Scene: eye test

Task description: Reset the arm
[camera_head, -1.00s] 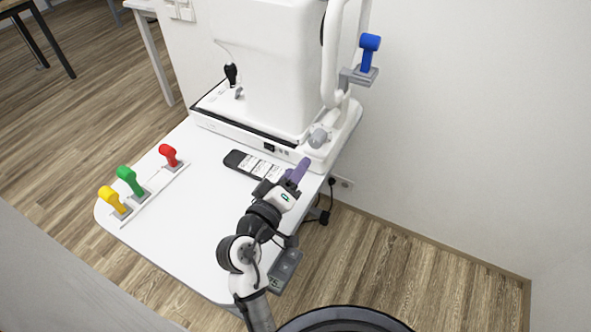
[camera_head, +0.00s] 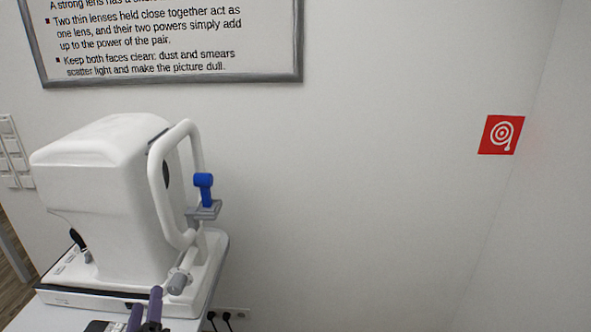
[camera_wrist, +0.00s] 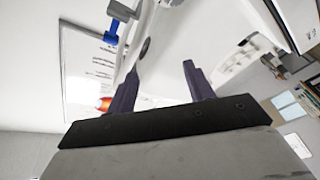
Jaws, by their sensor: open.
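My gripper (camera_head: 147,300) shows at the bottom edge of the head view, left of the middle. Its two purple fingers stand apart with nothing between them. They are in front of the base of the white eye-test machine (camera_head: 105,175). The wrist view also shows the open, empty fingers of my gripper (camera_wrist: 160,70), with white surfaces of the machine beyond them. The rest of my arm is out of the head view.
A blue-headed piece (camera_head: 204,188) stands in a grey holder (camera_head: 204,211) on the machine's right side. Plugs in a wall socket (camera_head: 228,316) are low beside the table. A poster (camera_head: 150,40) and a red sign (camera_head: 500,134) are on the wall.

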